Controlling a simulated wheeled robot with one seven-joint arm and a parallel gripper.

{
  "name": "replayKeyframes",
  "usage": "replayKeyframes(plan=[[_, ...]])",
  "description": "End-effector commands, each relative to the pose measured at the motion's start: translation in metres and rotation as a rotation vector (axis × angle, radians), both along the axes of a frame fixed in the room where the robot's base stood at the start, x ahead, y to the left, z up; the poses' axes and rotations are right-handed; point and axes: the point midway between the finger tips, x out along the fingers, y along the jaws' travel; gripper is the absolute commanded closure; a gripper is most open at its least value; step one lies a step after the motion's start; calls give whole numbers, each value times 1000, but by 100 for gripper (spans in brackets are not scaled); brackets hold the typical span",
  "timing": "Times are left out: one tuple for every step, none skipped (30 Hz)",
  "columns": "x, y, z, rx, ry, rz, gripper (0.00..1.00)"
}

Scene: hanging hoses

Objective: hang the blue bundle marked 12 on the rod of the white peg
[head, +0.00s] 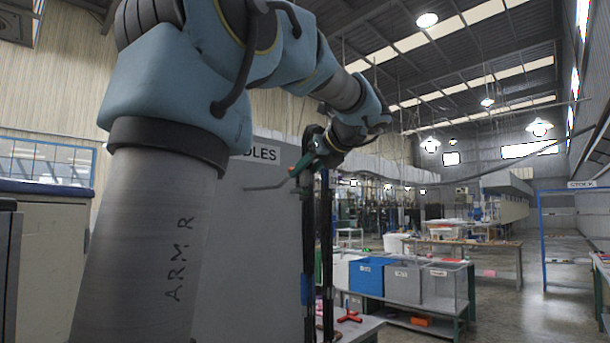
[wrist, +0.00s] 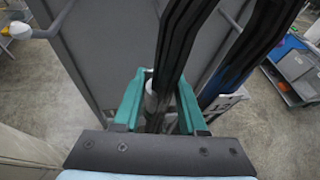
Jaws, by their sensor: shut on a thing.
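My gripper (wrist: 160,103) has its two green fingers shut on a dark hose bundle (wrist: 188,38), whose strands run down between them. Beside it hangs a strand with a blue band (wrist: 228,78) and a white number tag (wrist: 223,103); the number is too small to read surely, and I cannot tell if both strands are one bundle. In the head view my gripper (head: 318,152) is high, with black strands hanging below and a blue band (head: 307,283) low on the left one.
A grey panel (head: 255,255) with a partly hidden sign stands behind the arm. A grey-green bent rod (head: 268,187) projects from near the gripper. A table (head: 365,330) with red parts is below. Bins, including a blue one (head: 367,277), stand right; the floor beyond is open.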

Motion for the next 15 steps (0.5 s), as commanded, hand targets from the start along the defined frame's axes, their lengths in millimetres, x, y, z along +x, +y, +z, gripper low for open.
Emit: replayKeyframes(plan=[[-1, -1, 10, -2, -4, -1, 100], [-1, -1, 12, -2, -4, -2, 100], [-1, -2, 16, -2, -4, -2, 100], [-2, -2, 18, -2, -4, -2, 100], [-2, -2, 21, -2, -4, -2, 100], [-2, -3, 24, -1, -3, -2, 100], [-2, -3, 27, -1, -3, -2, 100], [-3, -3, 29, -1, -3, -2, 100], [-3, -3, 33, -1, -3, -2, 100], [-5, -5, 30, -2, -4, -3, 100], [-7, -7, 29, -1, -3, -3, 100], [-10, -10, 29, -1, -3, -3, 100], [-12, -12, 29, -1, -3, -4, 100], [-13, -14, 30, -2, -4, -4, 100], [-16, -16, 30, -2, -4, -3, 100]])
